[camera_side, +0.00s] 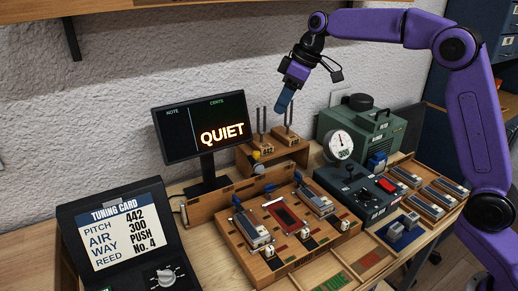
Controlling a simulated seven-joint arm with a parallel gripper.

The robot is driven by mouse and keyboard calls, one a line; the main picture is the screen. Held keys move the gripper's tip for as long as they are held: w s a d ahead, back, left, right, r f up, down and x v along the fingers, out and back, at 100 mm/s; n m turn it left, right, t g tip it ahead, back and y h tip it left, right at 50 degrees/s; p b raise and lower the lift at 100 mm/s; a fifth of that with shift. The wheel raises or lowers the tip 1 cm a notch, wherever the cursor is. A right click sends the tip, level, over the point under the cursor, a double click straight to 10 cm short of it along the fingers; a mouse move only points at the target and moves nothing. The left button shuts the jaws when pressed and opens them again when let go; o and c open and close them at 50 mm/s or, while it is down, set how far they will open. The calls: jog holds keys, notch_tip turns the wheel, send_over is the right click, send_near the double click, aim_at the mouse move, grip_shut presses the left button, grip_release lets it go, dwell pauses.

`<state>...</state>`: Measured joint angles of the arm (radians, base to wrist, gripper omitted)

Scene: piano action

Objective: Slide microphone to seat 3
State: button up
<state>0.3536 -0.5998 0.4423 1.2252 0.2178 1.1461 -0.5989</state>
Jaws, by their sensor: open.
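My gripper (285,101) hangs in the air with blue fingers pointing down, above and behind the wooden work block, touching nothing. A small grey and yellow piece (258,162) at the back of the block may be the microphone; I cannot tell for sure. The wooden block (240,247) has three seats side by side. The left seat (252,230) and right seat (315,200) each show a grey part with a blue end.
A monitor (205,127) reads QUIET. Tuning forks stand in a wooden stand (272,152). A green machine (372,125) with a gauge (341,145), a dark control box (358,197) and a parts tray (428,192) fill the right.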

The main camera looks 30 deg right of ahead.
aim_at(257, 152)
jog(key=x, duration=1.7)
jog(key=shift+w+f, duration=0.15)
jog(key=shift+w, duration=0.05)
grip_shut()
jog(key=d, duration=1.1)
